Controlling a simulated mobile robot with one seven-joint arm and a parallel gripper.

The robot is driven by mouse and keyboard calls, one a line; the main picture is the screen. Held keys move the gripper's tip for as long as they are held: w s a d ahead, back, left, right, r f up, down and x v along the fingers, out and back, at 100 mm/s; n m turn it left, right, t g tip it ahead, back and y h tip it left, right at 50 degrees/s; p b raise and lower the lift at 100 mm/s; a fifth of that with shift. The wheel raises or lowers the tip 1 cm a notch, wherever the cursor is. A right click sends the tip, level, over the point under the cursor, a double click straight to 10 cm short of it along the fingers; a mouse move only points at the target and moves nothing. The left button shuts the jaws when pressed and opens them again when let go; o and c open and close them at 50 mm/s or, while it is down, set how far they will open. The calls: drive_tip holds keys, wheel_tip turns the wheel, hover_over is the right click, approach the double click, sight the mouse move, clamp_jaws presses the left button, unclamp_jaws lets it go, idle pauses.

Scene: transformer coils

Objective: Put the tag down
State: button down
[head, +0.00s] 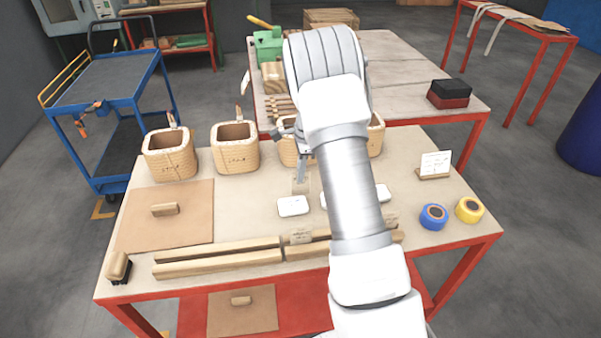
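My gripper (303,174) is over the middle of the near table (235,185), in front of the row of wound coils and partly behind my arm. Its fingers point down and look close together, but they are too small to tell if they are shut. A small tan piece (300,187), possibly a tag, shows right at or below the fingertips; I cannot tell if it is held. A white tag-like plate (293,206) lies flat just in front.
Wooden bars (218,262) lie along the front, with a brush (118,266) at front left. A brown board (165,232) lies at left. Blue (433,217) and yellow (469,210) tape rolls and a card stand (435,165) are at right. Another coil is partly hidden behind my gripper.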

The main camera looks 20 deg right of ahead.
drive_tip(key=shift+f+b, duration=0.3)
drive_tip(key=shift+f, duration=0.25)
drive_tip(key=c, duration=1.1)
unclamp_jaws()
